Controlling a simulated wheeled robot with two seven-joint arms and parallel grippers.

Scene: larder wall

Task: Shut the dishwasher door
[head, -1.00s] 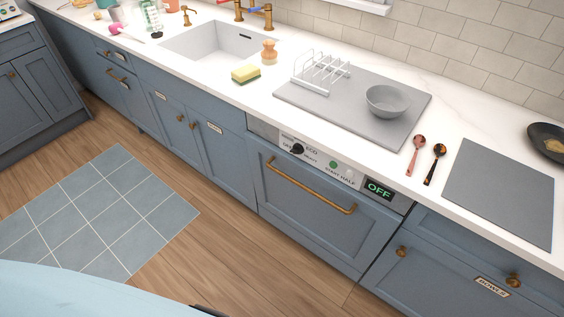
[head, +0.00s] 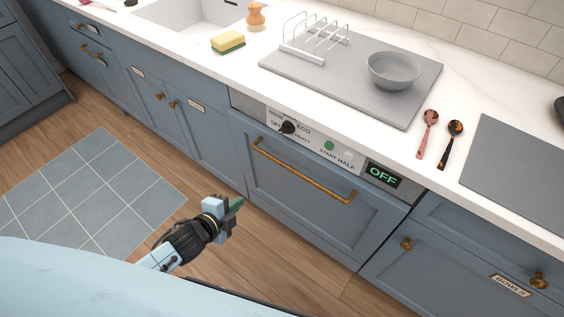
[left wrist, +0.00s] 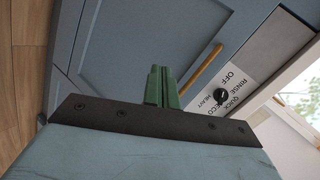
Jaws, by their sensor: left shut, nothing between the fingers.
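The dishwasher door (head: 300,212) is a blue panel with a long brass bar handle (head: 300,172), below the control strip (head: 335,152) with a knob and a display reading OFF. The door stands upright or nearly so; I cannot tell whether it is fully flush with the cabinets. My left gripper (head: 236,203) is in front of the door's lower left, apart from it, shut and empty. In the left wrist view its green fingers (left wrist: 161,72) are together, with the brass handle (left wrist: 203,68) and control strip (left wrist: 240,75) beyond them. My right gripper is out of view.
The white counter (head: 215,72) above holds a drying board (head: 400,112) with a rack and grey bowl (head: 394,69), a sponge (head: 228,42) and two spoons (head: 428,135). A grey-blue tiled mat (head: 95,195) lies on the wooden floor at left. The floor before the dishwasher looks clear.

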